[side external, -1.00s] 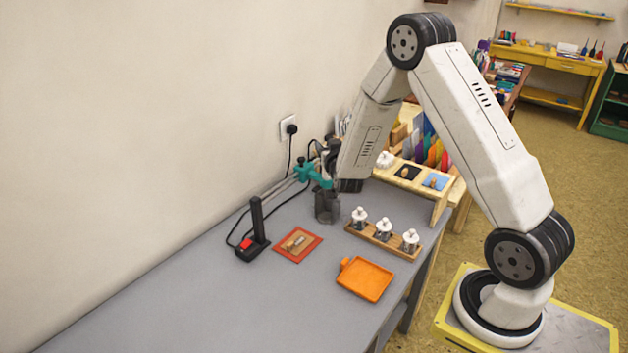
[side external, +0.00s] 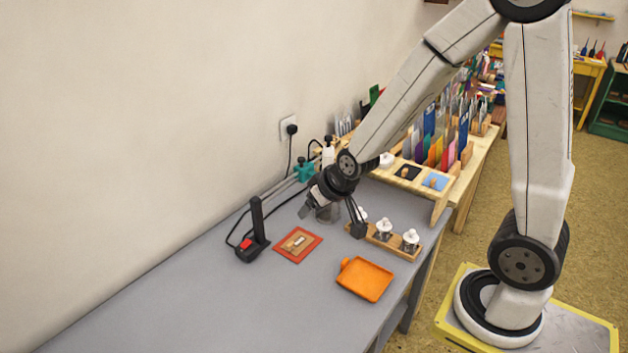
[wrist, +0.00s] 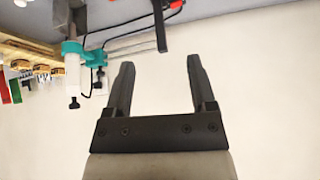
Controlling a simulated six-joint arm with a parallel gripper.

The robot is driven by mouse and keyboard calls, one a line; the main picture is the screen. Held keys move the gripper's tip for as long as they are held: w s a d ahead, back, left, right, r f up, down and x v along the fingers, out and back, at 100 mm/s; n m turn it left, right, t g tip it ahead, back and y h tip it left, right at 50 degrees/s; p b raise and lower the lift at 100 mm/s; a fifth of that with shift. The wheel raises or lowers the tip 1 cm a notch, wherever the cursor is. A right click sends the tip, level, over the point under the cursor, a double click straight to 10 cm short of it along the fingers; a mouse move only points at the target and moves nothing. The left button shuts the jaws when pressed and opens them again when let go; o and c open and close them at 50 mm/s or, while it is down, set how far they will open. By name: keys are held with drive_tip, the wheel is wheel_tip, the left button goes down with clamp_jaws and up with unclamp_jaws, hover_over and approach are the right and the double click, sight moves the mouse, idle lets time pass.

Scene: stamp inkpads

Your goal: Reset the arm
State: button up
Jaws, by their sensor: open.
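My gripper (side external: 331,222) is open, with its two dark fingers spread apart over the table's back part. In the side view it is in front of a grey cup (side external: 327,213), which is mostly hidden. In the wrist view my gripper (wrist: 160,64) has nothing between its fingers, only plain wall behind them. An orange tray (side external: 365,279) and a red pad with a wooden block (side external: 297,244) lie on the table, apart from my gripper.
A wooden rack (side external: 405,248) holds white-topped stamps beside my right finger, which partly covers one. A black upright post (side external: 257,222) stands left. A teal clamp (side external: 304,172) is behind. A wooden shelf (side external: 440,199) is at back right. The front-left table is clear.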

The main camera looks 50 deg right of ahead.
drive_tip(key=s+a+n+g, duration=0.2)
drive_tip(key=s+a+g, duration=0.1)
drive_tip(key=s, duration=0.6)
drive_tip(key=shift+s+a+g+y, duration=0.15)
drive_tip(key=shift+s+g+y, duration=0.2)
drive_tip(key=shift+g, duration=0.15)
